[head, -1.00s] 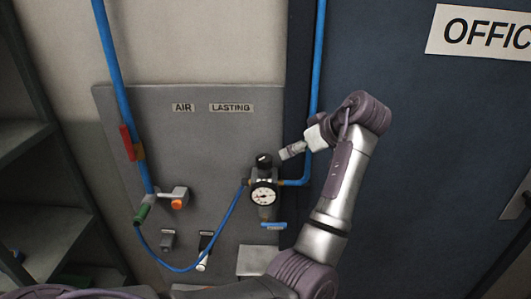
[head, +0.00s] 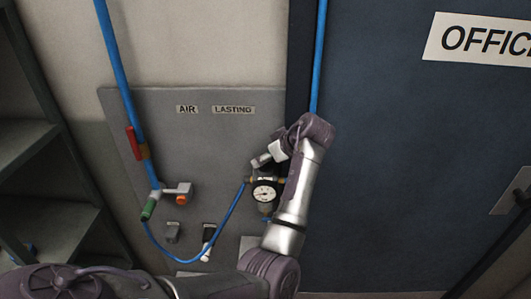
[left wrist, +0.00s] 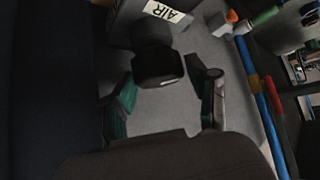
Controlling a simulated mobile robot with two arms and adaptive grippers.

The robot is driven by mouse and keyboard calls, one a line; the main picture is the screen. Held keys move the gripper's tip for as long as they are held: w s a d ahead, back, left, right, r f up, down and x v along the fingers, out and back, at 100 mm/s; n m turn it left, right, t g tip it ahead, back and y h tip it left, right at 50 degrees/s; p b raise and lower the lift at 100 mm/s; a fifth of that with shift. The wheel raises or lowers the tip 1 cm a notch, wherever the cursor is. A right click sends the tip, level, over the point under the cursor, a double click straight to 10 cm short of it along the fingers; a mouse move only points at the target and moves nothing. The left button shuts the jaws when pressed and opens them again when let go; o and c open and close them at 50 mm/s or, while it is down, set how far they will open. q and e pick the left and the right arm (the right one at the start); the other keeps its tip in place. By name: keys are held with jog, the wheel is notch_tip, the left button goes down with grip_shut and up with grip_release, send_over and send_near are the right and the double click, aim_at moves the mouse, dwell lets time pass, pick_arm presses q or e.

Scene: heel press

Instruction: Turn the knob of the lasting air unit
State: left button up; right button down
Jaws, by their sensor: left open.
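The lasting air unit hangs on the grey panel, and its round white gauge (head: 264,191) faces out in the head view. Its black knob (left wrist: 157,65) shows in the left wrist view. My left gripper (head: 264,160) is at the top of the unit and hides most of the knob in the head view. In the left wrist view my left gripper (left wrist: 168,85) is open, one finger on each side of the knob, with gaps visible. I cannot tell how deep the knob sits between the fingers. My right gripper is not in view.
The grey panel (head: 205,150) carries AIR and LASTING labels, blue hoses (head: 125,75) and an orange-tipped fitting (head: 180,198). A dark blue door with an OFFICE sign (head: 480,38) is at right. Grey shelves (head: 50,210) stand at left.

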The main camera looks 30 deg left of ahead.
pick_arm(q)
jog(key=shift+a+f, duration=0.15)
jog(key=shift+f, duration=0.05)
jog(key=c, duration=0.9)
